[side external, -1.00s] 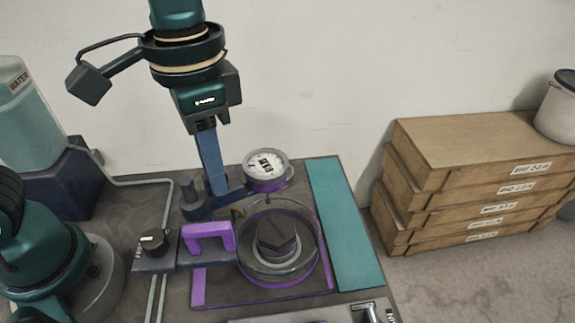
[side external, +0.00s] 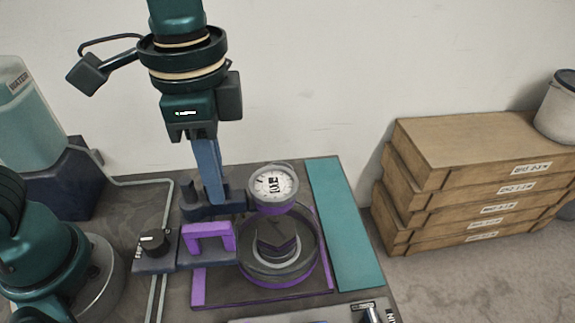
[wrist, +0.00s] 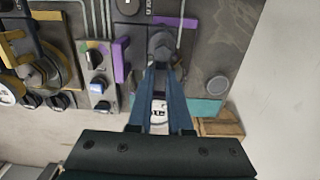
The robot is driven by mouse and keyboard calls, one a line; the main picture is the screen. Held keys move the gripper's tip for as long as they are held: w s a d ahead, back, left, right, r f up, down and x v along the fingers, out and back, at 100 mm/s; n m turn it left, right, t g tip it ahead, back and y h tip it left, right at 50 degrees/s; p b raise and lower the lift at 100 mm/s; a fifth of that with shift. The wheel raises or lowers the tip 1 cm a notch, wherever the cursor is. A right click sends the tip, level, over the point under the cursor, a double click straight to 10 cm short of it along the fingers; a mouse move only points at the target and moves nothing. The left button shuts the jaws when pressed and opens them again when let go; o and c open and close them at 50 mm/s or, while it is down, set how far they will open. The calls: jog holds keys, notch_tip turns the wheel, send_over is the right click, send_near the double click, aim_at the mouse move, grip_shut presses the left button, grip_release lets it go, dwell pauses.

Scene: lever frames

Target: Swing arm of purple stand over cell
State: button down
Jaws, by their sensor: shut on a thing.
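The purple stand has a dark base with a purple handle (side external: 209,237), a short post (side external: 190,196) and a dark arm carrying a white-faced dial gauge (side external: 272,184). My gripper (side external: 216,198) is shut on the arm near the post, its blue fingers pointing down. The cell (side external: 279,250) is a round, clear-walled ring on a purple-edged plate. In the side view the gauge overlaps the cell's back rim; its exact height above it is unclear. In the wrist view the gauge (wrist: 158,112) shows between my fingers, partly hidden, and the post top (wrist: 162,44) lies beyond them.
A black knob (side external: 152,243) sits left of the handle. A teal strip (side external: 345,225) runs along the panel's right side. A water tank (side external: 28,115) and pipes stand at left. A yellow fixture (wrist: 25,50) shows in the wrist view.

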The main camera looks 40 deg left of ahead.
jog(key=c, duration=0.8)
grip_release()
jog(key=shift+c, duration=0.2)
jog(key=shift+r, duration=2.55)
